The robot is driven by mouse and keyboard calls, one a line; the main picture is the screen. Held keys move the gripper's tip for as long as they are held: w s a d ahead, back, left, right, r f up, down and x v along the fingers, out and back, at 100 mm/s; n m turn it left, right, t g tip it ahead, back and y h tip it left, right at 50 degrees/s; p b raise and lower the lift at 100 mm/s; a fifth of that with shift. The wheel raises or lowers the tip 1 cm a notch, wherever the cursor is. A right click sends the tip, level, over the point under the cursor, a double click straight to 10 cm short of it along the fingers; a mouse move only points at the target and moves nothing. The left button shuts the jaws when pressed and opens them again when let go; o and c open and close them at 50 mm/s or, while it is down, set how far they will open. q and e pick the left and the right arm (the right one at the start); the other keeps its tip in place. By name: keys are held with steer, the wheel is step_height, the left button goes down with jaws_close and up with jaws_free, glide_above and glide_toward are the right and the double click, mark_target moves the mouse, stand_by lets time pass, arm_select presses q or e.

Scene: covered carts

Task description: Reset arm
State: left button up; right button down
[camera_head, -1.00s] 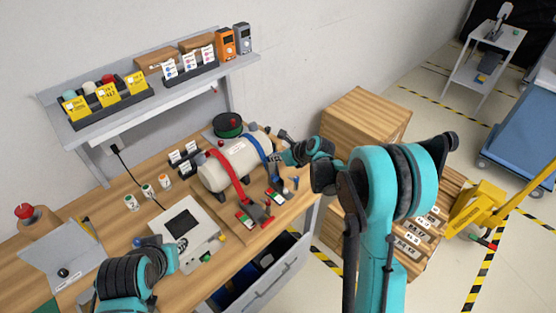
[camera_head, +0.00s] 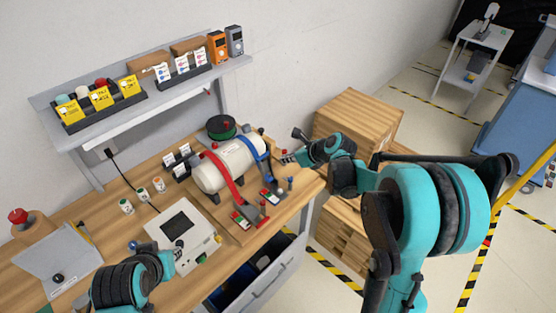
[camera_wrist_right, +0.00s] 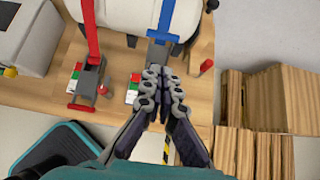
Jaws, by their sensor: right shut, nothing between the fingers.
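My right gripper (camera_head: 290,158) is at the right end of the workbench, just right of the white tank and apart from it. In the right wrist view its fingers (camera_wrist_right: 160,80) are together with nothing between them, over the bench's front edge near the blue strap's clamp. My left arm (camera_head: 132,283) is low at the front left of the bench, beside the grey box with a dark screen. The state of its gripper's fingers does not show clearly.
The white tank (camera_head: 222,168) lies under a red strap (camera_head: 229,181) and a blue strap (camera_head: 259,148). Wooden crates (camera_head: 358,118) stand right of the bench. An open drawer (camera_head: 268,278) sticks out below. A shelf (camera_head: 150,106) with bins runs along the wall.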

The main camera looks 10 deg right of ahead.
steer(key=s+a+n+h+b, duration=0.2)
steer(key=s+n+b, duration=0.5)
steer(key=s+n, duration=0.7)
steer(key=s+d+f+n+h+b, duration=0.1)
steer(key=s+f+n+b, duration=0.2)
steer(key=s+n, duration=0.4)
steer(key=s+f+n+h+b, duration=0.2)
steer(key=s+f+n, duration=0.3)
steer(key=s+n, duration=0.3)
steer(key=shift+d+f+g+b, duration=0.3)
steer(key=shift+d+b, duration=0.1)
steer(key=shift+b, duration=0.25)
stand_by(0.5)
